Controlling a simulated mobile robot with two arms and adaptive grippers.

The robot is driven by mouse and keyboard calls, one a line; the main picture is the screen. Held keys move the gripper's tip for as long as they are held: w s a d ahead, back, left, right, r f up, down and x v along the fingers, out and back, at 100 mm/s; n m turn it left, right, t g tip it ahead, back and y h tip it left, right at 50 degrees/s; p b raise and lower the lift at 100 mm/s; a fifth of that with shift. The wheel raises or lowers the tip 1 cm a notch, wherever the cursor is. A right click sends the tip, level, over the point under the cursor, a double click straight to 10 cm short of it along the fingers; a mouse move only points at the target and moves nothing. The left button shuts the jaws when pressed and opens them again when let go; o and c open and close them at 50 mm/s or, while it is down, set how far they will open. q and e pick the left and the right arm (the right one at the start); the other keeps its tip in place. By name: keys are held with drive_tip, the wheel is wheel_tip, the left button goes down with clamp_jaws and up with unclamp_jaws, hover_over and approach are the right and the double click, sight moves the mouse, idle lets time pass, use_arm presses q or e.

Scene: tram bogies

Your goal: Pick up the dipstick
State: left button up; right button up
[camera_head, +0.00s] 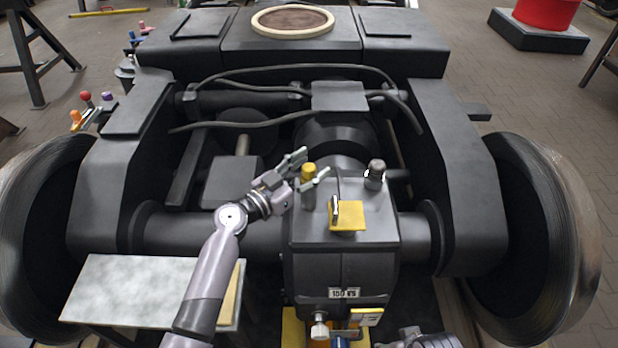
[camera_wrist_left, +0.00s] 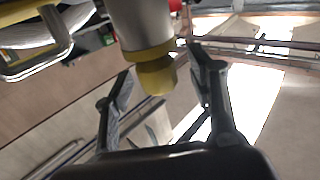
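The dipstick appears to be the yellow-topped piece (camera_head: 308,171) standing upright on the dark gearbox housing (camera_head: 345,265). In the left wrist view its yellow end (camera_wrist_left: 156,75) joins a pale grey cylinder. My left gripper (camera_head: 306,170) is open, with one finger on either side of the yellow top. In the left wrist view the open fingers (camera_wrist_left: 163,85) flank the yellow end, with gaps visible on both sides. The dipstick's lower part is hidden in the housing.
A grey knob (camera_head: 375,174) and a yellow plate with an upright tab (camera_head: 347,217) sit beside the dipstick on the housing. Hoses (camera_head: 290,88) cross behind it. Large wheels (camera_head: 540,232) stand at both sides. A pale board (camera_head: 135,290) lies at the lower left.

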use_arm(q)
clamp_jaws()
idle(0.4)
drive_tip(key=shift+r, duration=0.15)
